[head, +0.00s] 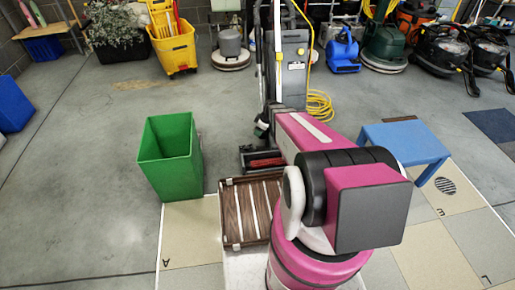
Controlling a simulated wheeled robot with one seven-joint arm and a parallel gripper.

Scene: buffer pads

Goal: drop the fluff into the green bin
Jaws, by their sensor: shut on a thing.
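The green bin (170,157) stands upright on the grey floor, left of the middle in the head view. It is open at the top, and the part of its inside that shows looks empty. My pink and black arm reaches forward from the bottom right, with its far end to the right of the bin. I cannot see the fluff.
A brown slatted tray (233,212) lies right of the bin, near my base. A blue low table (405,140) stands at right. An upright floor machine (293,70) is beyond my arm. A yellow mop bucket (174,48) stands behind. The floor left of the bin is clear.

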